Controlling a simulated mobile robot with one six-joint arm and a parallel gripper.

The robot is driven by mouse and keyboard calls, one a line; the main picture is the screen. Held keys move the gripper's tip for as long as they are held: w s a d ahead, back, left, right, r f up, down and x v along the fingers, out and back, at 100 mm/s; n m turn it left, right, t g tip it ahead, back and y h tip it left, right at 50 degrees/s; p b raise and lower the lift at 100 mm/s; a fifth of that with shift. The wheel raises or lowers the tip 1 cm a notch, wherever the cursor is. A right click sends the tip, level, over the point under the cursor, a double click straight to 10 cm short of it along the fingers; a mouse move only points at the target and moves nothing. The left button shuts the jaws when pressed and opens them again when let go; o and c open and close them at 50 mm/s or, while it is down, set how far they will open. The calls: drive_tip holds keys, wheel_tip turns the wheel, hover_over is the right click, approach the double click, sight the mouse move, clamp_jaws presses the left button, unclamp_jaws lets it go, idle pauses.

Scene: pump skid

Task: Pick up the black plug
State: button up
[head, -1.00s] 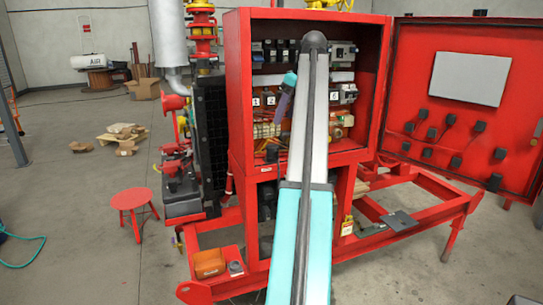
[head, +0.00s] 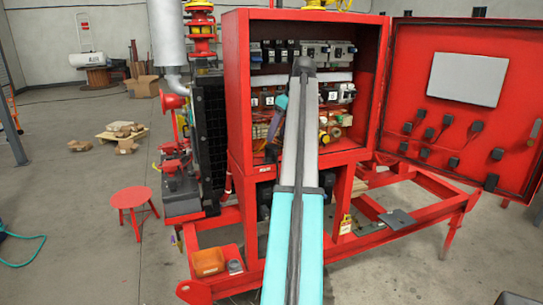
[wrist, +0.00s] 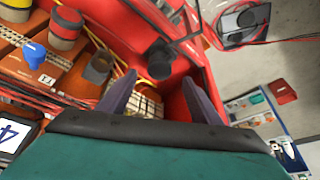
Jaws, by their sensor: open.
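In the wrist view a short black cylindrical piece, which looks like the black plug (wrist: 160,59), stands by the red cabinet wall, ahead of the gap between my fingers. My gripper (wrist: 159,88) is open, with one finger on each side of the picture's middle and nothing between the tips. A second dark cap-like piece (wrist: 97,68) sits to the left, beyond the left fingertip. In the head view my gripper (head: 270,147) is inside the lower left of the open red cabinet (head: 240,110). I cannot make out the plug there.
The cabinet's open door (head: 465,110) is on the right. A red stool (head: 134,205) stands on the floor at left.

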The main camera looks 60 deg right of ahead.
sight(272, 146)
drive_tip(key=shift+w+f, duration=0.2)
drive_tip(key=shift+f, duration=0.35)
drive_tip(key=shift+f, duration=0.1)
drive_tip(key=shift+p+x, duration=0.9)
drive_tip(key=shift+x, duration=1.6)
drive_tip(key=c, duration=1.3)
